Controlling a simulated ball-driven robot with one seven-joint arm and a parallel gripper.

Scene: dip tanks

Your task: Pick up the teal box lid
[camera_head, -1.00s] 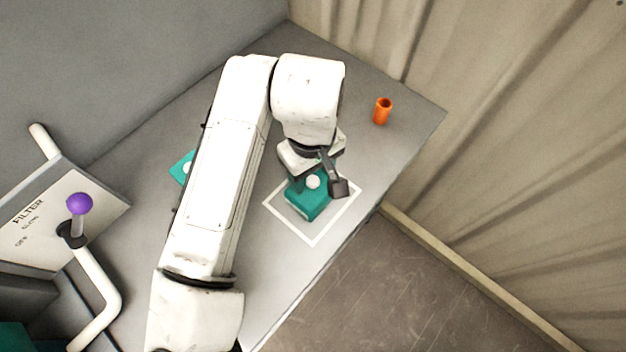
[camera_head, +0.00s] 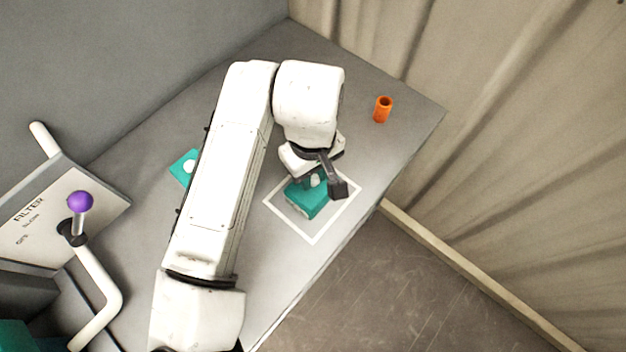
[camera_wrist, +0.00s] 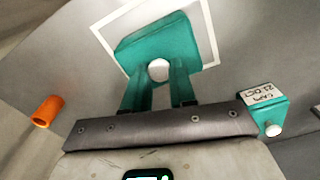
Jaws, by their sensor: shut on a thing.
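The teal box (camera_head: 306,203) sits inside a white square outline on the grey table, with a white knob (camera_head: 314,181) on its lid. In the wrist view the teal lid (camera_wrist: 160,42) fills the upper middle and its round knob (camera_wrist: 158,70) lies between my two fingers. My gripper (camera_wrist: 157,76) is shut on the knob, above the box. Whether there is a gap between lid and box cannot be told. A second teal piece with a white knob (camera_head: 183,168) is partly behind my arm; the wrist view shows it with a printed label (camera_wrist: 263,94).
An orange cup (camera_head: 382,109) stands near the table's far right corner. A filter panel (camera_head: 60,213) with a purple-knobbed lever (camera_head: 79,203) and white pipes are at the left. The table's front edge runs close by the white outline (camera_head: 313,242). The table between outline and cup is clear.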

